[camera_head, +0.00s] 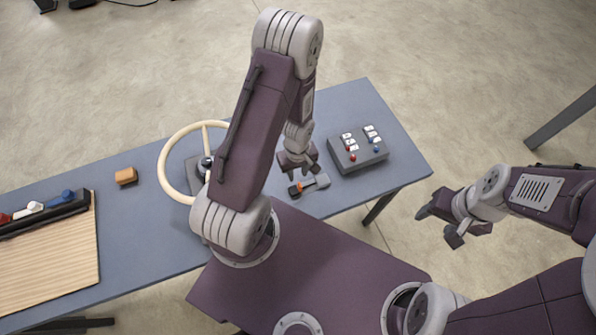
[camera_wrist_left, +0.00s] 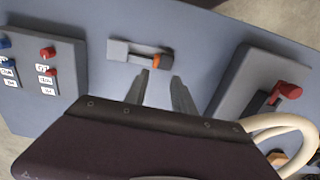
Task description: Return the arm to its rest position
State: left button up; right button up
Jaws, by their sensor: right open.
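My left arm comes up over the table and bends down. Its left gripper (camera_head: 298,172) hangs above the table, near a small grey fixture with an orange part (camera_head: 309,186). In the left wrist view, the two fingers (camera_wrist_left: 161,80) stand apart with nothing between them. The grey fixture with its orange part (camera_wrist_left: 138,53) lies just beyond the fingertips. My right gripper (camera_head: 449,220) is open and empty, out past the right end of the table, over the floor.
A blue-grey table (camera_head: 135,245) holds a dark switch box (camera_head: 358,155), a cream wheel (camera_head: 165,180), an orange-brown block (camera_head: 126,176) and a ribbed wooden board (camera_head: 60,260) with a dark rail. A dark box with a red lever (camera_wrist_left: 287,91) shows at right in the wrist view.

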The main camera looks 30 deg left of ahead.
pick_arm(q)
jog(key=shift+w+f, duration=0.15)
jog(key=w+d+r+m+t+b, duration=0.1)
jog(key=w+r+t+b, duration=0.2)
jog(key=w+b, duration=0.55)
jog(key=s+d+r+m+g+b, duration=0.1)
jog(key=s+m+b, duration=0.3)
jog(key=s+m, duration=0.4)
jog(key=s+r, duration=0.1)
jog(key=s, duration=0.3)
jog(key=shift+s+d+m+g, duration=0.15)
jog(key=shift+d+m+g, duration=0.15)
jog(key=shift+m+g, duration=0.1)
dwell(2.0)
